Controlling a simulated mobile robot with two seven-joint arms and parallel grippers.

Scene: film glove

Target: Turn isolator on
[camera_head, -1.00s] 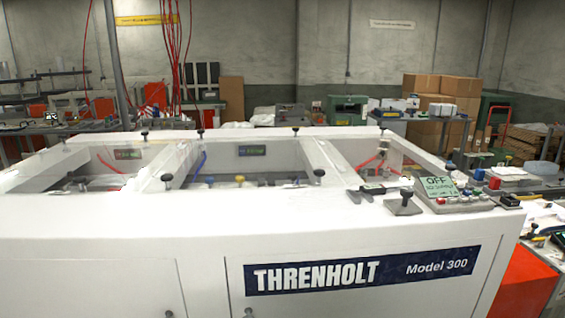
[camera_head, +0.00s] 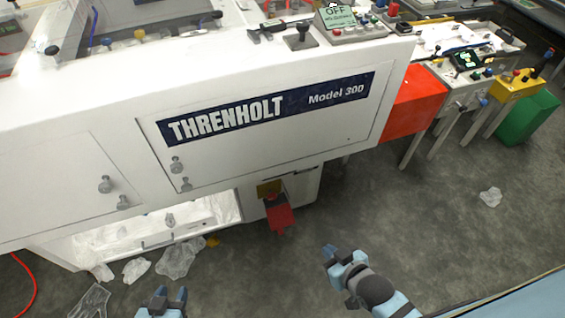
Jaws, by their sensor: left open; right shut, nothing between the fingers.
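The isolator (camera_head: 279,217) is a red handle with a yellow plate (camera_head: 268,188) behind it, low on the front of the white Threnholt Model 300 machine (camera_head: 90,130). The handle points down and slightly right. A small display (camera_head: 337,15) on the machine's top reads OFF. My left gripper (camera_head: 170,295) is open and empty at the bottom edge, below and left of the isolator. My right gripper (camera_head: 341,256) is shut and empty, right of and below the isolator in the picture. Neither gripper touches the handle.
Crumpled clear film (camera_head: 180,258) lies on the floor at lower left, beside a red hose (camera_head: 25,290). An orange box (camera_head: 415,100), a control bench (camera_head: 470,75) and a green box (camera_head: 528,117) stand to the right. Grey floor (camera_head: 430,210) is mostly clear at right.

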